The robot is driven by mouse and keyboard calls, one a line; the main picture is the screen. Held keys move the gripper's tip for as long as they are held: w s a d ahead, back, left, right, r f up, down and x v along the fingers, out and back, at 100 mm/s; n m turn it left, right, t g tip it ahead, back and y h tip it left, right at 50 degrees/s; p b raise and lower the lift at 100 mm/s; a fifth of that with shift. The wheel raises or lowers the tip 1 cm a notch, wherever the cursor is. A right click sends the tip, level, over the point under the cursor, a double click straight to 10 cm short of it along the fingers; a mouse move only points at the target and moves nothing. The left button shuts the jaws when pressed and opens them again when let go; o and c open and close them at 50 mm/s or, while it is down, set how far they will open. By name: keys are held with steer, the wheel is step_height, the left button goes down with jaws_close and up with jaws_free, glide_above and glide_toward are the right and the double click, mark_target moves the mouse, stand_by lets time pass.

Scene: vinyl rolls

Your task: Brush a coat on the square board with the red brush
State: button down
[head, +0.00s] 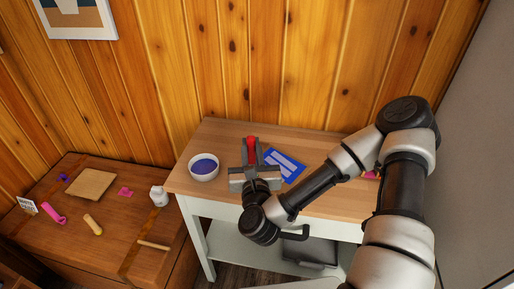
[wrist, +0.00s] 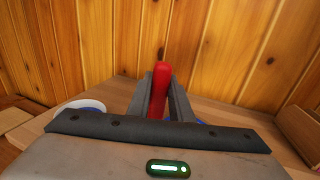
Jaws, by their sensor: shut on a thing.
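My gripper (head: 250,148) is shut on the red brush (head: 251,141) above the wooden table. In the wrist view the brush's red handle (wrist: 161,90) stands up between the two fingers; its bristles are hidden. A flat board (head: 285,165), blue with white patches, lies on the table just right of my gripper. My gripper and arm hide part of it, and I cannot tell whether the brush touches it. A white bowl (head: 204,167) with blue-purple liquid stands just left of my gripper; its rim (wrist: 82,105) shows at the left in the wrist view.
A lower wooden surface at the left holds a square wooden board (head: 91,184), a white bottle (head: 159,196) and several small items. A pink object (head: 370,175) lies partly behind my arm. The wood-panelled wall rises behind the table. The table's back left is clear.

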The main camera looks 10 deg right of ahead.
steer(key=shift+w, duration=0.1)
stand_by(0.3)
steer(key=w+d, duration=0.8)
steer(key=shift+d, duration=0.35)
stand_by(0.8)
steer(key=shift+w, duration=0.1)
step_height(320, 180, up, 7)
steer(key=p, duration=0.5)
stand_by(0.4)
stand_by(0.8)
steer(key=s+p, duration=0.3)
steer(key=s, duration=0.5)
steer(key=shift+f+p, duration=0.35)
